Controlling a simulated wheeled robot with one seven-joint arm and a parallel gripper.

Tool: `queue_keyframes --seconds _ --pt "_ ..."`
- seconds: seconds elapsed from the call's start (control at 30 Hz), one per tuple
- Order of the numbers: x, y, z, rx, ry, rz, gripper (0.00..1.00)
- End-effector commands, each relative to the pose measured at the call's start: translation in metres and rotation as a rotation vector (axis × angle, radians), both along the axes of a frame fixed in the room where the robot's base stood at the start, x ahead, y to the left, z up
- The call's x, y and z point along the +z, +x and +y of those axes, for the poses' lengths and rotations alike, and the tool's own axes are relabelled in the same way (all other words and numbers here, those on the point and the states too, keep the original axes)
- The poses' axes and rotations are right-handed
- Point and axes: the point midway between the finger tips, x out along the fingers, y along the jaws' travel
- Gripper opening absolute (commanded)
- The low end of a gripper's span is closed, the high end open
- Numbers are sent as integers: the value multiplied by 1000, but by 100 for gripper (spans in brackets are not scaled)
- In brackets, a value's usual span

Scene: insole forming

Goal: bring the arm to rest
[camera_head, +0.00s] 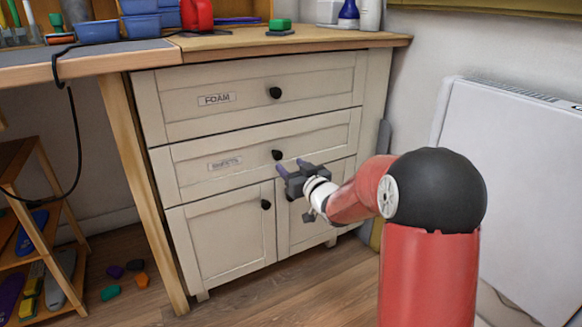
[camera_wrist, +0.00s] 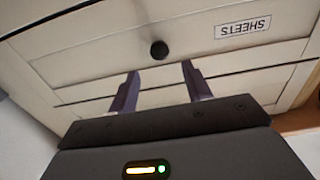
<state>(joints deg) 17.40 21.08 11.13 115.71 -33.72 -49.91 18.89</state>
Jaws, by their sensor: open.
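My red arm reaches in from the right in the head view. My gripper (camera_head: 288,170) is in front of the cream cabinet (camera_head: 225,185), near the knob (camera_head: 278,155) of the middle drawer. In the wrist view my gripper (camera_wrist: 158,78) shows two dark fingers spread apart with nothing between them. The black knob (camera_wrist: 159,49) lies beyond the fingertips and appears apart from them. The drawer label, which reads SHEETS (camera_wrist: 243,28), looks upside down there. Both drawers and the lower doors look closed.
The worktop (camera_head: 250,44) above holds blue bins (camera_head: 97,31), a red container (camera_head: 197,14) and a green block (camera_head: 280,25). A white panel (camera_head: 515,185) stands at the right wall. A wooden shelf (camera_head: 40,165) stands at the left, with small coloured pieces (camera_head: 111,292) on the floor.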

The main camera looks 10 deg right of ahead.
Motion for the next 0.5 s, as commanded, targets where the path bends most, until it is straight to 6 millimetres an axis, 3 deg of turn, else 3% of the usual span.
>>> queue_keyframes --seconds 0.17,0.27,0.37,0.5 --pt "11 -5 0 -22 -21 22 49" --pt "34 -21 -3 -79 -72 81 49" --pt "61 -52 -10 -168 -135 183 49" --pt "90 -116 -21 -287 -196 363 49"
